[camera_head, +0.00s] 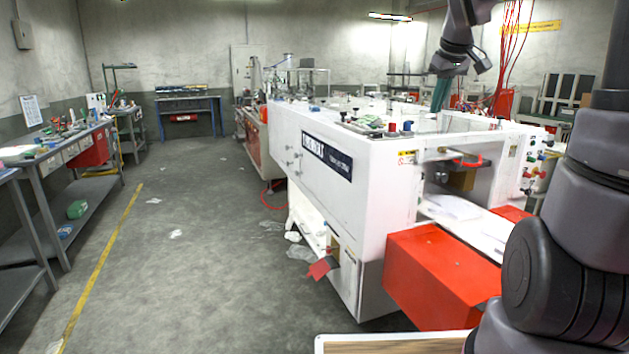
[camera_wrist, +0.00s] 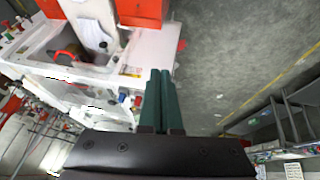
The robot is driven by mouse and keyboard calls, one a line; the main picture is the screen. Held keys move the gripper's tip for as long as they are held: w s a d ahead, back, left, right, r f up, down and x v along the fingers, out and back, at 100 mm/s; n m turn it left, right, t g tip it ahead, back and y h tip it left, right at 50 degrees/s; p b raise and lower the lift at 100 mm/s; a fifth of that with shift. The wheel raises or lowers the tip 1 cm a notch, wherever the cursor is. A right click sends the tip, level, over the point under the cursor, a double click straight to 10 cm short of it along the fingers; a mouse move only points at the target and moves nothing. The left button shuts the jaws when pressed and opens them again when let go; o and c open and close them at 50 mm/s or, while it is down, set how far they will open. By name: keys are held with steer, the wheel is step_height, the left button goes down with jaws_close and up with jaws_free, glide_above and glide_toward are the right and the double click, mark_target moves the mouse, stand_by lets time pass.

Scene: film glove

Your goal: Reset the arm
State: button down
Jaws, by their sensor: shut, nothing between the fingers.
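My gripper (camera_wrist: 162,73) shows in the wrist view with its two green fingers side by side, shut and empty. In the head view my gripper (camera_head: 437,110) hangs from the arm at the upper right, above or in front of the top of the white machine; the exact gap is hard to tell. My dark arm links fill the right edge of the head view.
The long white machine (camera_head: 372,190) stands at the centre right, with a red box (camera_head: 440,270) at its near end. Workbenches (camera_head: 75,150) line the left wall. The grey floor (camera_head: 190,240) between them is mostly clear, with scattered scraps. Red cables (camera_head: 508,50) hang at the upper right.

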steer(key=s+a+m+y, duration=0.1)
steer(key=s+m, duration=0.3)
steer(key=s, duration=0.7)
steer(key=s+a+m+t+y, duration=0.1)
steer(key=s+a+m, duration=0.3)
steer(key=s, duration=0.8)
steer(key=shift+s+a+t, duration=0.15)
steer(key=shift+a+t, duration=0.1)
steer(key=shift+t, duration=0.05)
steer(key=shift+f, duration=0.1)
